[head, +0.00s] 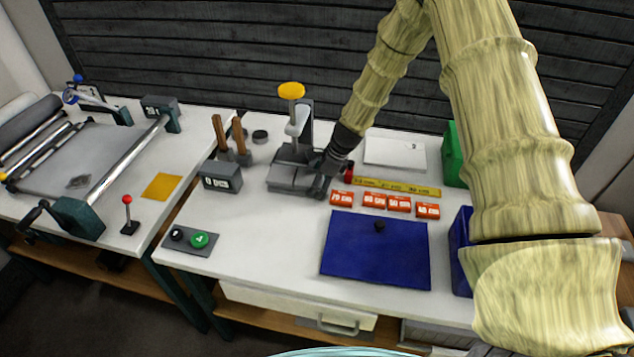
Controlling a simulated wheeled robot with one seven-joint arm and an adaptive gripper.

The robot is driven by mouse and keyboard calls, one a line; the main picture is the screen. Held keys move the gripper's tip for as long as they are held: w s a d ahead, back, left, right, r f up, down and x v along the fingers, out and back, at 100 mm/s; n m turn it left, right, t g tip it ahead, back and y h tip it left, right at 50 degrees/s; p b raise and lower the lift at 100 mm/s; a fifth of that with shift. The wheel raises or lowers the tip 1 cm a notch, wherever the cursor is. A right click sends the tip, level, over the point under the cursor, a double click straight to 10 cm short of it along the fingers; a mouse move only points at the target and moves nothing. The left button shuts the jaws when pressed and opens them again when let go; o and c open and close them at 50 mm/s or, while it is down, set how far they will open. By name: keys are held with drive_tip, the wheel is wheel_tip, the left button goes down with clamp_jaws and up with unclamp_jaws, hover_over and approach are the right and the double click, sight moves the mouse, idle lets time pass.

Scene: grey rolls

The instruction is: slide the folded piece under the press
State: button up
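A small grey hand press (306,120) with a yellow knob (291,90) on top stands on a grey base (288,178) at the back middle of the white table. My gripper (322,182) is low, close against the right side of this base. Its fingers are dark, small and partly merged with the base, so I cannot tell whether they are open or shut, or hold anything. I cannot make out a folded piece; it may be hidden by the gripper or the press.
Red labelled blocks (373,201), a yellow ruler (400,187) and a white pad (395,154) lie right of the gripper. A blue mat (345,262) lies in front. A grey display box (220,178) and button panel (190,242) stand left. A roller machine (95,150) fills the left table.

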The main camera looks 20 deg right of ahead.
drive_tip(key=shift+w+d+r, duration=0.4)
drive_tip(key=shift+w+d, duration=0.1)
drive_tip(key=shift+d, duration=0.05)
drive_tip(key=shift+d+r, duration=0.2)
drive_tip(key=shift+r, duration=0.3)
drive_tip(key=s+v, duration=0.1)
drive_tip(key=v, duration=0.9)
drive_tip(key=shift+a+r, duration=0.15)
